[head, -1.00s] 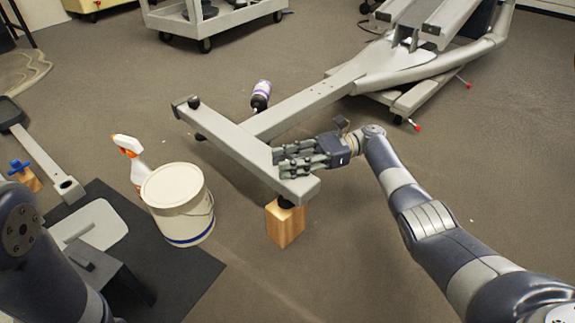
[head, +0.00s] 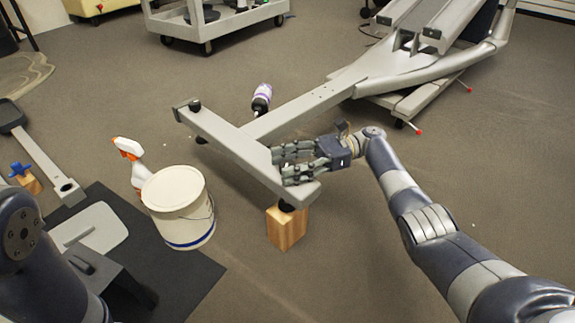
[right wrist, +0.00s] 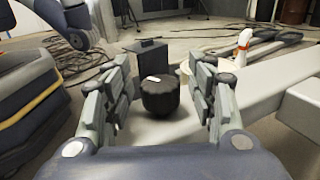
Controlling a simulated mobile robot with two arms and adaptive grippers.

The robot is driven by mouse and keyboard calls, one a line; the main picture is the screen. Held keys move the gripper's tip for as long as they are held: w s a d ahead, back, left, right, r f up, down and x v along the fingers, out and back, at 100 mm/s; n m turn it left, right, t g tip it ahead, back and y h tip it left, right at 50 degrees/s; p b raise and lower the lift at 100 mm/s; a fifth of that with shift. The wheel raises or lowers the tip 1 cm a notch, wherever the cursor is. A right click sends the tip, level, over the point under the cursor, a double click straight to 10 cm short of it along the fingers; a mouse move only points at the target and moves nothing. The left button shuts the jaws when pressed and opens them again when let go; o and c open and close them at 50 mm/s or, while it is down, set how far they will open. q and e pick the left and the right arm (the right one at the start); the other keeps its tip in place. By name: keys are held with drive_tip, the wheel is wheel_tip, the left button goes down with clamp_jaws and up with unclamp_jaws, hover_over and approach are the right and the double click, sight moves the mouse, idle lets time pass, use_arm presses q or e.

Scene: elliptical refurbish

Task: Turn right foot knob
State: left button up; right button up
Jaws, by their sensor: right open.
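The right foot knob (right wrist: 160,95) is a black ribbed knob with a small white mark on top. In the right wrist view it stands upright on the grey foot bar, between my right gripper's fingers, with gaps on both sides. My right gripper (head: 283,163) is open over the near right end of the foot bar (head: 232,140), and its fingers hide the knob in the head view. A black foot under that end rests on a wooden block (head: 286,229).
The other foot knob (head: 195,105) is at the bar's far left end. A white bucket (head: 178,207) and spray bottle (head: 130,160) stand left of the bar. A purple-and-black bottle (head: 262,98) is behind it. Loose parts lie on a dark mat (head: 195,275). Floor in front is clear.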

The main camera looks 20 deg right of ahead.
sight(288, 163)
wheel_tip(288, 163, up, 10)
drive_tip(key=shift+f, duration=0.25)
drive_tip(key=shift+d, duration=0.1)
idle(0.4)
